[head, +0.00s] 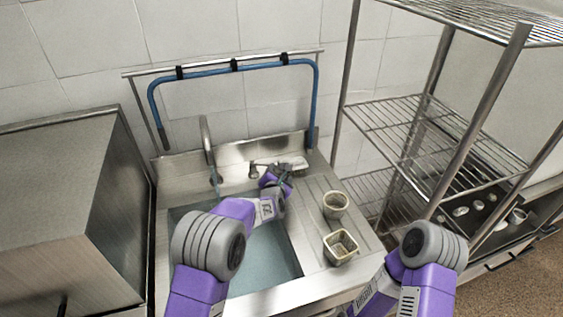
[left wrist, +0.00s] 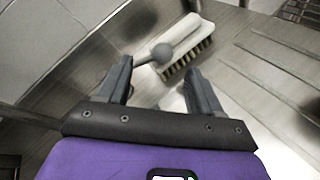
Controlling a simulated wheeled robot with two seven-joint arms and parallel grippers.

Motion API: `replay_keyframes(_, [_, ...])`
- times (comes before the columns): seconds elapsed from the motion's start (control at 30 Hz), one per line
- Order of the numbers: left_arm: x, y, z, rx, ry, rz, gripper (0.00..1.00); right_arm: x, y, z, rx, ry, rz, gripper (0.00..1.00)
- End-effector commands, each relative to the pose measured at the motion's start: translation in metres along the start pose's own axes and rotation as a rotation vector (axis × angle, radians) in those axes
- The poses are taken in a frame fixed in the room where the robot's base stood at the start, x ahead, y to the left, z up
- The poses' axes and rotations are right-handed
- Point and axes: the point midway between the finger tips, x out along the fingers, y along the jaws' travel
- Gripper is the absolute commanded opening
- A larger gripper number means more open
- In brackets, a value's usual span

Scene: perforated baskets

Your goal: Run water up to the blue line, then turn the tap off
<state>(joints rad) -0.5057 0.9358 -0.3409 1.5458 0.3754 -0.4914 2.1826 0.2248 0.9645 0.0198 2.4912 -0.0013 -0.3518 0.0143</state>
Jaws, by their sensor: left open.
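The steel sink (head: 292,290) holds bluish water (head: 265,255). The curved tap spout (head: 205,135) stands at its back left, and a faint pale streak under it looks like running water. I cannot make out the blue line; my left arm covers part of the basin. My left gripper (head: 284,178) is at the back of the sink, by the tap lever (head: 262,165). In the left wrist view the lever's round knob (left wrist: 161,52) lies between and just beyond the open fingers (left wrist: 160,80), not gripped. My right gripper is out of view.
A white brush (left wrist: 187,42) lies just behind the lever, close to my left fingers. Two perforated baskets (head: 335,204) (head: 341,246) stand on the drainboard at right. A blue hose (head: 235,68) hangs on the wall rail. A wire rack (head: 430,130) stands at right, a steel cabinet (head: 60,210) at left.

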Motion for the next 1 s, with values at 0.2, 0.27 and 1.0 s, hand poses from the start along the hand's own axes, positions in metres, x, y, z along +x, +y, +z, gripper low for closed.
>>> replay_keyframes(0.2, [0.029,-0.001,-0.001,0.003,0.000,0.000,0.65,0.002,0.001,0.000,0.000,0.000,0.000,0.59])
replay_keyframes(0.27, [0.037,-0.001,-0.002,0.003,0.000,0.000,0.65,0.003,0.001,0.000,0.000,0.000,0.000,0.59])
replay_keyframes(1.0, [0.066,-0.001,0.000,0.001,0.000,-0.001,0.62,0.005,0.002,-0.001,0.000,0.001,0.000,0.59])
